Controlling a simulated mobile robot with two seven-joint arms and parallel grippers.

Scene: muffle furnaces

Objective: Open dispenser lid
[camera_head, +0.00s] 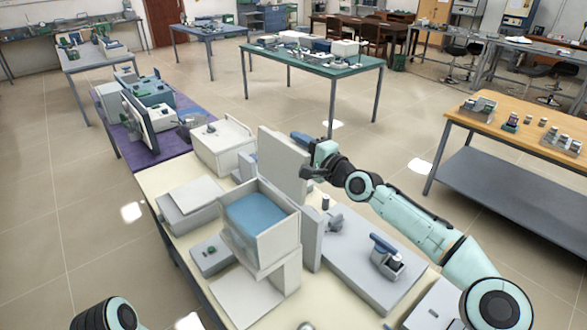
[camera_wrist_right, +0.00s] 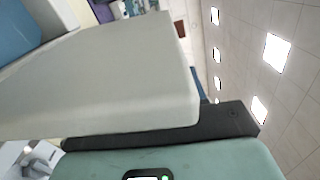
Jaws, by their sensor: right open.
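The dispenser (camera_head: 268,235) is a pale box with an open top and a blue interior. A light grey panel that looks like its lid (camera_head: 281,165) stands upright behind the box. My right gripper (camera_head: 306,156) is open at the right side of this panel, near its upper edge. In the right wrist view the panel (camera_wrist_right: 110,85) fills much of the picture, close beside a dark finger (camera_wrist_right: 190,128). Whether the finger touches it I cannot tell. The blue interior (camera_wrist_right: 18,32) shows at upper left there. Only a piece of my left arm shows at bottom left.
The pale bench (camera_head: 160,182) also holds a white box (camera_head: 222,147) behind the dispenser and a grey slab (camera_head: 360,262) with a small blue-topped device (camera_head: 387,257) at right. An orange-topped table (camera_head: 520,135) stands at far right. Open floor lies beyond the bench.

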